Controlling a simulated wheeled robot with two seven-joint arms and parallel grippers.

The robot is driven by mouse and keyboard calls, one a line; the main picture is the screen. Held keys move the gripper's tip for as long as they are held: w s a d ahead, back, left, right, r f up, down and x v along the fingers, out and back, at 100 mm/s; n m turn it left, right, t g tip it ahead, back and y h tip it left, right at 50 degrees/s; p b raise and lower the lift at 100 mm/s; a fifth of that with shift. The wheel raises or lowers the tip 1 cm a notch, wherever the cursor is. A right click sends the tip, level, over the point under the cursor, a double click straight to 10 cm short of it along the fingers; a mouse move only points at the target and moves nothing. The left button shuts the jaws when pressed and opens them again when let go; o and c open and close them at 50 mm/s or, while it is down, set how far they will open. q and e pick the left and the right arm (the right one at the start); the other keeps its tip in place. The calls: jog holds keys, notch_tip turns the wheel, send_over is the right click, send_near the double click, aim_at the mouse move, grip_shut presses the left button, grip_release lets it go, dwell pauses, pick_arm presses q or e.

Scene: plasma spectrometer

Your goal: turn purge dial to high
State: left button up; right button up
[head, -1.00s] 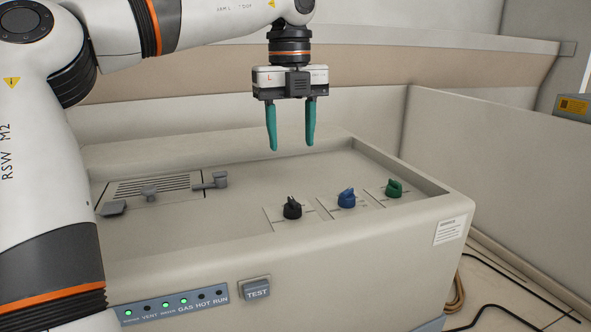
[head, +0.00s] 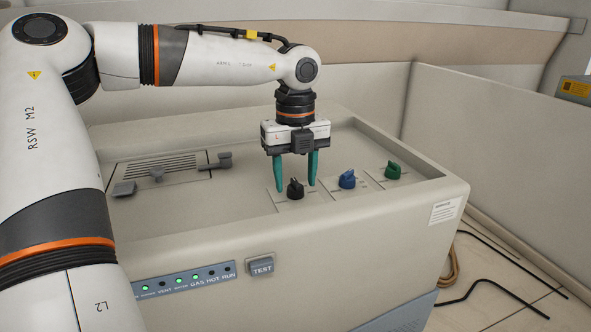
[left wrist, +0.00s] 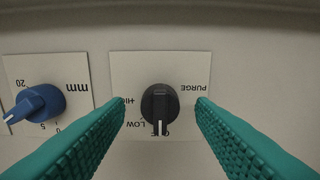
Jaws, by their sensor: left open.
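The purge dial is a black knob (head: 295,189) on a pale plate on top of the cabinet. In the left wrist view the black knob (left wrist: 159,106) sits on a plate lettered PURGE, LOW and HIGH, upside down in the picture. The knob's white mark points toward the bottom of that view, at a label that looks like OFF and is partly hidden. My left gripper (head: 296,187) is open, pointing down, with its teal fingers on either side of the black knob. In the left wrist view the fingers (left wrist: 160,108) show gaps to the knob. My right gripper is not in view.
A blue knob (head: 347,179) and a green knob (head: 393,170) stand to the right of the black one. Grey levers (head: 157,174) and a vent are on the left. A raised rim (head: 420,200) edges the cabinet top. A TEST button (head: 261,267) is on the front.

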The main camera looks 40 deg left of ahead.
pick_arm(q)
jog(key=shift+c, duration=0.3)
jog(key=c, duration=0.9)
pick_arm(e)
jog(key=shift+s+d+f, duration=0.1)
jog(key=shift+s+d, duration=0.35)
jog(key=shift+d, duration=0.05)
